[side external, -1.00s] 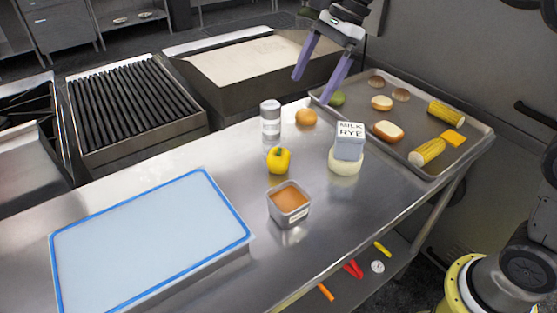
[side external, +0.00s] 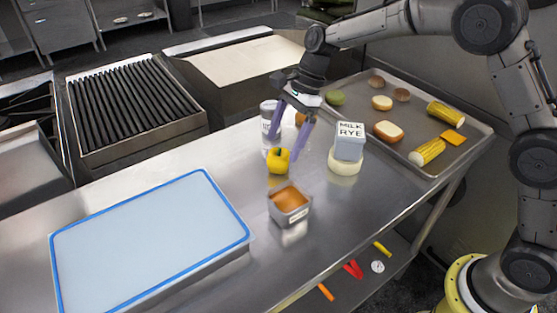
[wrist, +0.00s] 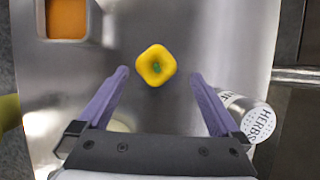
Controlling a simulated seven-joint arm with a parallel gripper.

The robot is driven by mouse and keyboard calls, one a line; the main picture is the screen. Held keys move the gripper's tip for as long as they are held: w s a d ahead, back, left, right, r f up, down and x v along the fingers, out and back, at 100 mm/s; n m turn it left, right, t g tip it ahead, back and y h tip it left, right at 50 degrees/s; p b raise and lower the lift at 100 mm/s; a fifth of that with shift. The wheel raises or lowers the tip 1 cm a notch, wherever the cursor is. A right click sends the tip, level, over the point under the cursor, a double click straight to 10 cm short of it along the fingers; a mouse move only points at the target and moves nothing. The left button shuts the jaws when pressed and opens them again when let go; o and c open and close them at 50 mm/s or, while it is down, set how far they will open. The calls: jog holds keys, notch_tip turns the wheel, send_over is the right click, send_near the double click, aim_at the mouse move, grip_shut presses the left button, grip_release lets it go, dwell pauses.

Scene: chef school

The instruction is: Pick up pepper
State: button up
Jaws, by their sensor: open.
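The yellow pepper (side external: 278,161) stands upright on the steel table, its green stem on top. In the wrist view the pepper (wrist: 156,66) lies just beyond the fingertips, roughly centred between them. My gripper (side external: 285,145) is open and empty, with its purple fingers pointing down close to the pepper. In the wrist view my gripper (wrist: 158,73) shows its two fingers apart, with nothing between them touching the pepper.
A herbs shaker (wrist: 248,117) stands near the right finger. A container of orange sauce (side external: 290,204) is in front of the pepper. A milk rye carton (side external: 349,141) sits to the right. A blue-edged board (side external: 140,245) lies left; a food tray (side external: 465,155) is behind right.

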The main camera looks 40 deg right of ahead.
aim_at(281, 152)
jog(key=x, duration=0.5)
jog(key=shift+s+a, duration=0.15)
jog(key=shift+s, duration=0.15)
jog(key=shift+c, duration=0.2)
jog(key=c, duration=1.4)
